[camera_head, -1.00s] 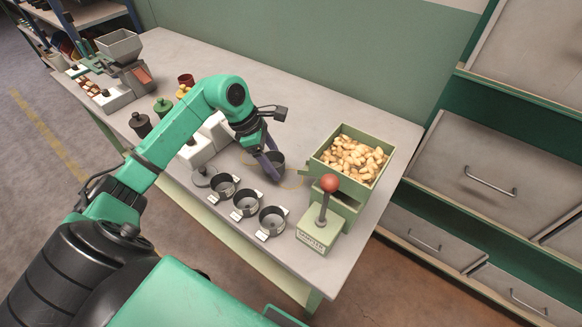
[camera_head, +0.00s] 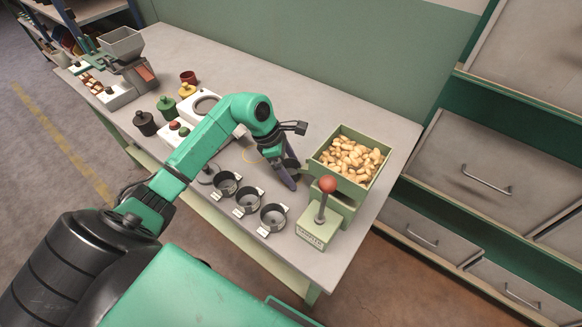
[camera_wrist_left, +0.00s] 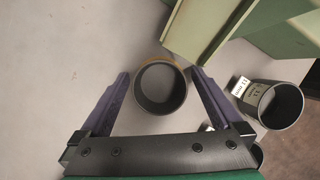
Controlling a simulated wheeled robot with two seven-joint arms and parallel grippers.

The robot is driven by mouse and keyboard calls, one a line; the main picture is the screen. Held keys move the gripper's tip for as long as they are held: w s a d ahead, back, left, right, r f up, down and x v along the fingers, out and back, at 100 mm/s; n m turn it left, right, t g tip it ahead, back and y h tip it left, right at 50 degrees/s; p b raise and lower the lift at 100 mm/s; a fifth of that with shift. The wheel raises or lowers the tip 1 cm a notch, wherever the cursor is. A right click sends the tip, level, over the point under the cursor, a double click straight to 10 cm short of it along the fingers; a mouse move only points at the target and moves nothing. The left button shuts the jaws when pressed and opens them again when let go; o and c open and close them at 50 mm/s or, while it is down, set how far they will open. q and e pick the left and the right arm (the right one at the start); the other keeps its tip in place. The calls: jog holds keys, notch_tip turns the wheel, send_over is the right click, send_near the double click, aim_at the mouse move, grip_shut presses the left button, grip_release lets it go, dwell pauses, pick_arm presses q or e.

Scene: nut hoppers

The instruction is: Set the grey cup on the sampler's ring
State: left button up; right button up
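My left gripper (camera_head: 288,172) is at the table beside the green sampler with the red-knobbed lever (camera_head: 319,224). The arm mostly hides the cup in the head view. A thin orange ring arc (camera_wrist_left: 174,58) shows along the cup's far edge. I cannot tell whether the cup touches the ring or hangs just above it. My right gripper is not in view.
A green hopper of nuts (camera_head: 348,162) stands just behind the sampler. Several labelled dark cups (camera_head: 247,199) stand in a row in front. A white unit (camera_head: 200,106), weights (camera_head: 144,122) and another hopper machine (camera_head: 122,45) stand to the left.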

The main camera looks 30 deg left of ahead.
pick_arm(q)
jog(key=shift+r, duration=0.2)
jog(key=shift+a+r, duration=0.25)
jog(key=shift+r, duration=0.05)
jog(key=b+v, duration=0.1)
jog(key=v, duration=1)
jog(key=shift+r, duration=0.1)
